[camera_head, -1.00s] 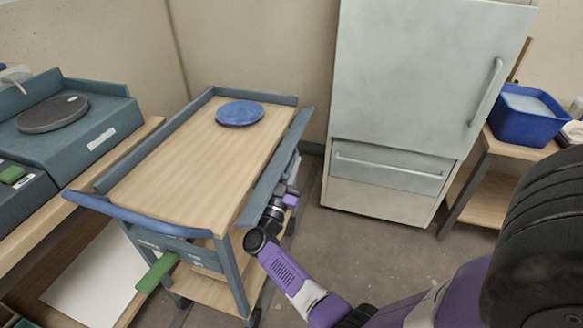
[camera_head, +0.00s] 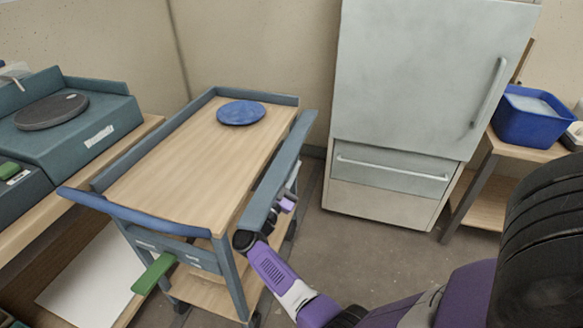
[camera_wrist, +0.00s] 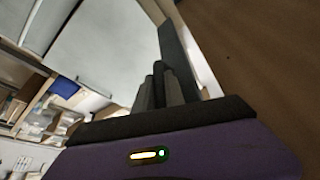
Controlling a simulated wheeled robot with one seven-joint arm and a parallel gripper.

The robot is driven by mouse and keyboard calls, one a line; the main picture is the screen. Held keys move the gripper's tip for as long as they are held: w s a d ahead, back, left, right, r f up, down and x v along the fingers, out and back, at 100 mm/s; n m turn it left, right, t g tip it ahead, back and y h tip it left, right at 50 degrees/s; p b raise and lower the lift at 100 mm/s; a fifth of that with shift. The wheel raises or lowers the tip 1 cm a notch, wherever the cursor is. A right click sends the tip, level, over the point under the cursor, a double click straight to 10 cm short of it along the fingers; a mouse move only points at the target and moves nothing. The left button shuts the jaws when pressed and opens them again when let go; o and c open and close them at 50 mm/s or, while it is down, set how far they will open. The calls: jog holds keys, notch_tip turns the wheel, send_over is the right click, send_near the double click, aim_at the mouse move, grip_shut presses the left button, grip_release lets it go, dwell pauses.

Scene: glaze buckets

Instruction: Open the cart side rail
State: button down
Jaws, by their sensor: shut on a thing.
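The cart (camera_head: 150,185) has a wooden top with blue-grey edges. Its right side rail (camera_head: 278,172) is a long blue-grey strip leaning outward from the top's right edge. My gripper (camera_head: 287,203) is at the outer side of this rail, partly hidden by it, with purple parts showing below the strip. In the wrist view, my gripper's dark fingers (camera_wrist: 163,88) are close together at a grey strip that looks like the rail (camera_wrist: 176,48). The fingers are shut on it; the exact contact is hard to see.
A blue plate (camera_head: 241,113) lies at the far end of the cart top. A grey cabinet (camera_head: 420,90) stands behind on the right. A blue bucket (camera_head: 530,115) is on a shelf at far right. A workbench (camera_head: 70,130) is close on the left. Floor right of the cart is clear.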

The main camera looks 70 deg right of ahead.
jog(key=c, duration=1.7)
grip_release()
jog(key=shift+r, duration=0.15)
